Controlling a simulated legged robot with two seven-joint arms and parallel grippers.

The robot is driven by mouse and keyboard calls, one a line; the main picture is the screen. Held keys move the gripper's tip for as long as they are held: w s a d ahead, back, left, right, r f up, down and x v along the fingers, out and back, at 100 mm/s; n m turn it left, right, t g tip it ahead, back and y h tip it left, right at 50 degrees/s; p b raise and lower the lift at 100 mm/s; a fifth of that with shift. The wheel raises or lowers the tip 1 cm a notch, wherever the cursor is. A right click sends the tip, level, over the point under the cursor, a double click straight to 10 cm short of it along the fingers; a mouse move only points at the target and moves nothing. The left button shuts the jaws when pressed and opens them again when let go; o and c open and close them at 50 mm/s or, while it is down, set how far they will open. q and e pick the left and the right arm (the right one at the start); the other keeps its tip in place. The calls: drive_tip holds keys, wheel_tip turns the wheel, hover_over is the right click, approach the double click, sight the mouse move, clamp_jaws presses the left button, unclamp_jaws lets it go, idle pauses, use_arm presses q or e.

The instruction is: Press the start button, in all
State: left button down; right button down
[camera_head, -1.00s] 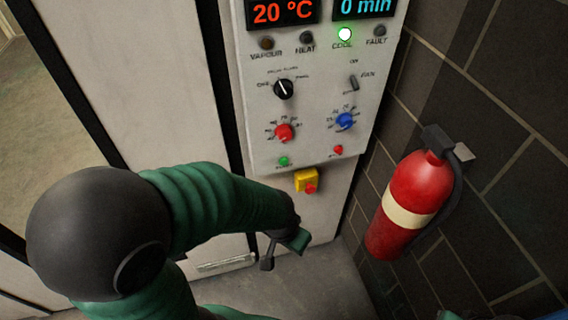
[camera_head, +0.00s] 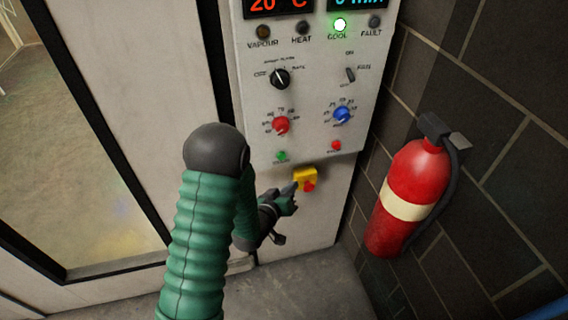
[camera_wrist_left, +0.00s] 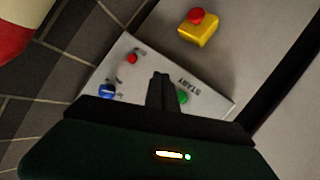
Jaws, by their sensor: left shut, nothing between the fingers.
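The green start button (camera_head: 281,156) is at the lower left of the light control panel (camera_head: 310,140). In the left wrist view the green button (camera_wrist_left: 182,97), with the label START beside it, is just right of my fingers and partly covered. My left gripper (camera_head: 291,187) is shut and empty. In the head view it is below the green button and overlaps the left edge of the yellow box with the red button (camera_head: 308,185). In the left wrist view my fingertips (camera_wrist_left: 160,76) show against the panel; I cannot tell whether they touch anything. My right gripper is out of view.
A red button (camera_head: 336,145) is to the right of the green one, with red and blue knobs above. A red fire extinguisher (camera_head: 405,200) hangs on the dark brick wall at right. A glazed door (camera_head: 80,140) is at left.

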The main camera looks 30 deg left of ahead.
sight(281, 156)
use_arm(q)
drive_tip(key=shift+w+a+f, duration=0.1)
drive_tip(key=shift+a, duration=0.35)
drive_tip(key=w+a, duration=0.5)
drive_tip(key=a, duration=0.1)
drive_tip(key=shift+w+a, duration=0.2)
drive_tip(key=shift+w, duration=0.15)
drive_tip(key=shift+d, duration=0.15)
idle(1.6)
drive_tip(key=shift+w+a, duration=0.2)
drive_tip(key=shift+a, duration=0.15)
